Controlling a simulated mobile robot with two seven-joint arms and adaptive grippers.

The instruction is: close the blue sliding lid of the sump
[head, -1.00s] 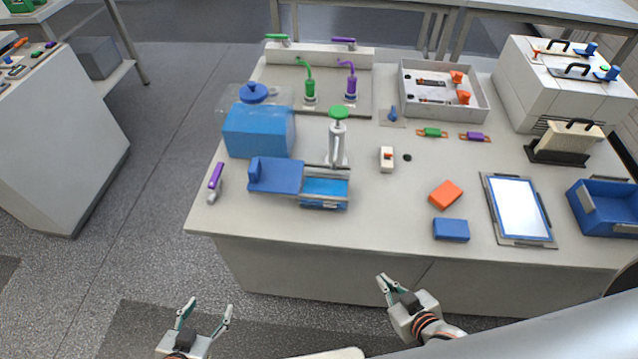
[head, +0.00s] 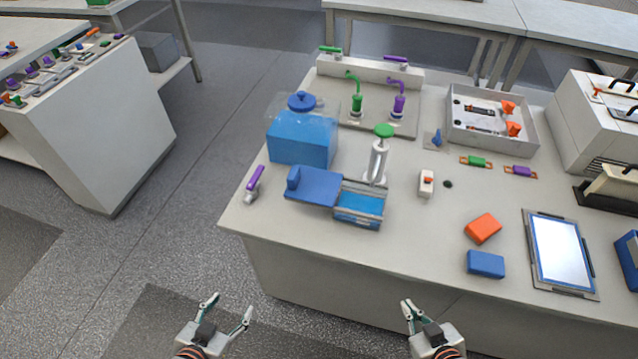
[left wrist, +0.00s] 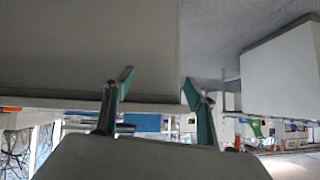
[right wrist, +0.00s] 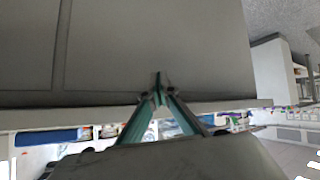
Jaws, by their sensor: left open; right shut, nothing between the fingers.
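The sump (head: 361,223) is a grey-rimmed box with a blue inside, near the front left of the bench. Its blue sliding lid (head: 318,188) is slid out to the left, with a raised blue block (head: 293,177) at its left end. The right part of the sump lies uncovered. My left gripper (head: 229,308) is open and empty, low in front of the bench and apart from the lid; its spread fingers show in the left wrist view (left wrist: 158,82). My right gripper (head: 408,304) is shut and empty, also in front of the bench; its fingertips meet in the right wrist view (right wrist: 158,88).
A silver post with a green knob (head: 383,132) stands right behind the sump. A blue tank (head: 302,138) is behind the lid, and a purple-handled valve (head: 254,182) lies left of it. Orange (head: 483,228) and blue (head: 486,264) blocks lie to the right. The bench front edge lies before both grippers.

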